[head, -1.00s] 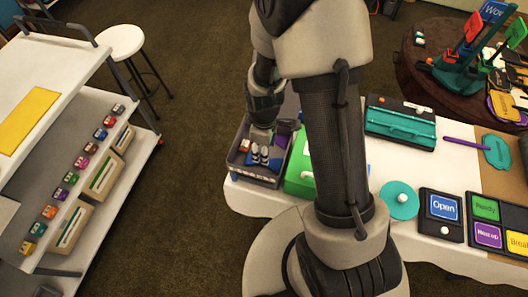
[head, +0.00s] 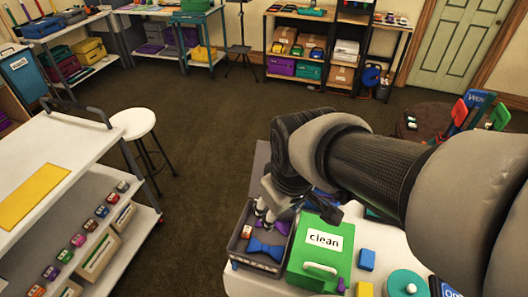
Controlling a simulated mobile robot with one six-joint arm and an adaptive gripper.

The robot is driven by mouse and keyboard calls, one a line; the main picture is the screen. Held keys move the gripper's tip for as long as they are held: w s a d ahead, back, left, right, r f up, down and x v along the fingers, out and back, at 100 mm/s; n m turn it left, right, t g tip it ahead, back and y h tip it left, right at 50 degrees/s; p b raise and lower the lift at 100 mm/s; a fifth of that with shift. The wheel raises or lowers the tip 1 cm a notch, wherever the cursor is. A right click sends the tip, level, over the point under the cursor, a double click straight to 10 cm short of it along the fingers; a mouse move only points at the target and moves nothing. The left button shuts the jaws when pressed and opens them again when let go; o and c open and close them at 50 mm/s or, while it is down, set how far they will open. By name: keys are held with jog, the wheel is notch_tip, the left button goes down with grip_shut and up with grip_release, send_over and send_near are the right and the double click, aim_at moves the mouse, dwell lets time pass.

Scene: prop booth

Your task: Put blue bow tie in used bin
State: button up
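The blue bow tie (head: 267,249) lies in a grey open tray (head: 237,251) on the near left part of the white-covered table. My gripper (head: 264,214) is above the far part of this tray, apart from the bow tie. Its pale fingertips are spread and nothing shows between them. A purple item (head: 284,227) and a small orange-and-white item (head: 247,231) are also in the tray.
A green box labelled "clean" (head: 305,252) stands right beside the tray. Blue (head: 367,257) and yellow (head: 365,287) blocks and a teal disc (head: 405,281) are on the table. A white stool (head: 133,124) and shelf cart stand left. The floor between is clear.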

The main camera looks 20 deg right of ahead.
jog(key=s+r+m+t, duration=0.1)
jog(key=s+r+m, duration=0.2)
jog(key=s+r, duration=0.2)
jog(key=shift+s+m+t, duration=0.3)
jog(key=shift+s, duration=0.95)
